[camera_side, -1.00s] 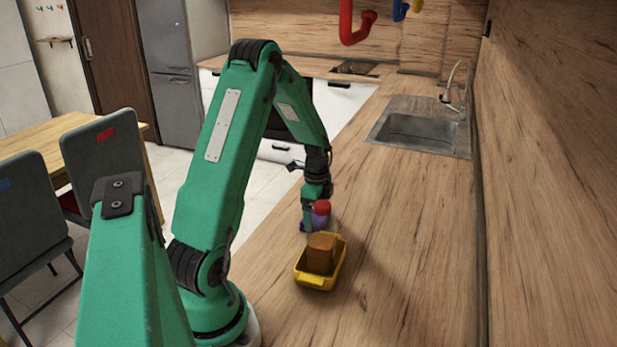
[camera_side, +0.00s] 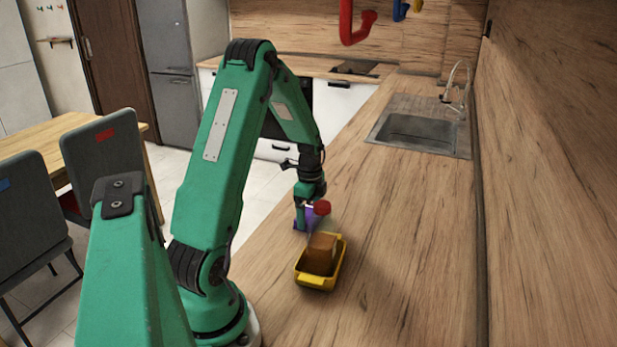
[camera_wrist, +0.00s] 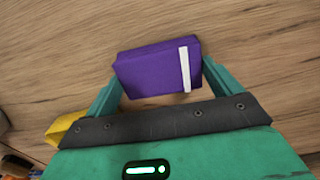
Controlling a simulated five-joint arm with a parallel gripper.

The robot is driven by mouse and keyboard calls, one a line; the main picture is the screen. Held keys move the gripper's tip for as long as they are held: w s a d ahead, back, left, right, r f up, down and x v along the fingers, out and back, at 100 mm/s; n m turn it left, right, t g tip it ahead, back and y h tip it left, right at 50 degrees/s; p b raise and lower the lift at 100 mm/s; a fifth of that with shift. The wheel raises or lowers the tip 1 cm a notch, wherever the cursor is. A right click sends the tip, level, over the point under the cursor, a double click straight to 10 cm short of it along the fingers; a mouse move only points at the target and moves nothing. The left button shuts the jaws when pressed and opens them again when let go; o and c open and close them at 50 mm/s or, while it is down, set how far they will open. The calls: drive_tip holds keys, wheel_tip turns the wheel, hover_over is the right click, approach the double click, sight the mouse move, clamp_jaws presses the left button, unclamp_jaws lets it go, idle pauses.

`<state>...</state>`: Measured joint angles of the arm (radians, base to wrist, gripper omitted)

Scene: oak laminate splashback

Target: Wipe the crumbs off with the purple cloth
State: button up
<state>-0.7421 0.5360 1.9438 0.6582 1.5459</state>
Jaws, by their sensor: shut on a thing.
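The purple cloth (camera_wrist: 150,72) is a folded purple block with a white stripe, held between the green fingers of my gripper (camera_wrist: 162,72) in the wrist view. In the side view my gripper (camera_side: 309,222) is low over the counter, just behind the yellow tray, and the cloth (camera_side: 314,213) is partly hidden by it. I cannot tell for certain whether the cloth touches the counter. No crumbs can be made out in either view.
A yellow tray (camera_side: 317,282) holding a brown block (camera_side: 320,255) stands close in front of my gripper. A red object (camera_side: 321,207) is right beside the gripper. The wooden counter (camera_side: 410,250) is clear to the right, up to the wall; a sink (camera_side: 415,130) lies farther back.

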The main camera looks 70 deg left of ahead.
drive_tip(key=shift+s+a, duration=0.6)
drive_tip(key=shift+s, duration=0.05)
drive_tip(key=shift+w+d, duration=0.1)
drive_tip(key=shift+w, duration=0.05)
drive_tip(key=shift+w+d, duration=0.55)
drive_tip(key=shift+d, duration=0.05)
drive_tip(key=shift+w+d, duration=0.15)
drive_tip(key=shift+w+d, duration=0.5)
drive_tip(key=shift+d, duration=0.05)
drive_tip(key=shift+w, duration=0.1)
drive_tip(key=shift+w+d, duration=0.55)
drive_tip(key=shift+d, duration=0.05)
drive_tip(key=shift+s, duration=0.15)
idle(0.3)
